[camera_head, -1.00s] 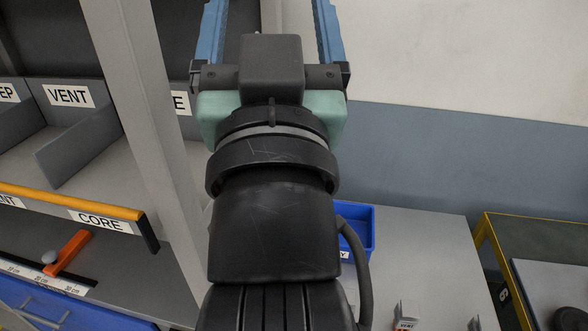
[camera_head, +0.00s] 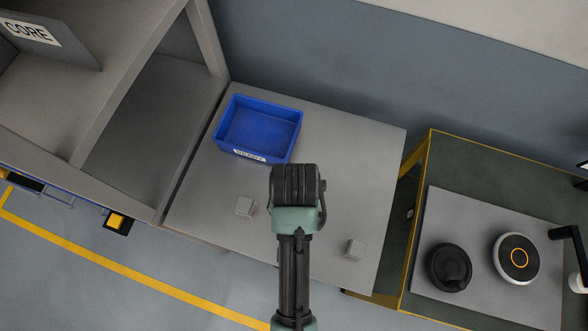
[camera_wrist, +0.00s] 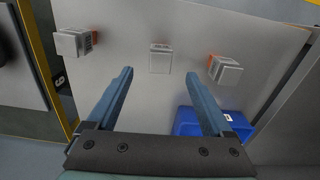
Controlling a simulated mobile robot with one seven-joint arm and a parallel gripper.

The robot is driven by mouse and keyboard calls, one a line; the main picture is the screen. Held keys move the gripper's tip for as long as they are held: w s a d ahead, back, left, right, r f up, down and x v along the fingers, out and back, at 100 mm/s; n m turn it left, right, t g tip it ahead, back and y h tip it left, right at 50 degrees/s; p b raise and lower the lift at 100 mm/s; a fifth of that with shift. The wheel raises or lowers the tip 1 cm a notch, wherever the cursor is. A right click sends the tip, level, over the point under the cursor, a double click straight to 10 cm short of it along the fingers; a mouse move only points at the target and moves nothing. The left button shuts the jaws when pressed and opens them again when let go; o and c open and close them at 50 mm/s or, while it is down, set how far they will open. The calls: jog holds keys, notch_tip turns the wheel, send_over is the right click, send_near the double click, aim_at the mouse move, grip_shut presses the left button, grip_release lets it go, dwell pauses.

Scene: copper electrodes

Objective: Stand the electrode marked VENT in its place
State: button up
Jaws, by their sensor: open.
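Three small electrodes, grey blocks with orange copper parts, are on the grey table in the wrist view: one at left (camera_wrist: 73,42), one in the middle (camera_wrist: 160,58), one at right (camera_wrist: 226,69). Their labels are too small to read, so I cannot tell which is VENT. The head view shows two grey blocks, one left of my arm (camera_head: 245,206) and one right of it (camera_head: 354,248). My gripper (camera_wrist: 158,74) is open and empty, the middle electrode lying between and beyond its fingertips in the picture. The VENT place is out of view.
A blue bin (camera_head: 228,148) stands on the table (camera_head: 350,145) against the wall side. A yellow-framed bench (camera_head: 415,300) with round black and white devices is at right.

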jog(key=shift+w+f+p, duration=0.2)
jog(key=shift+f+p, duration=0.5)
jog(key=shift+f, duration=3.2)
grip_shut()
jog(key=shift+w+r, duration=0.1)
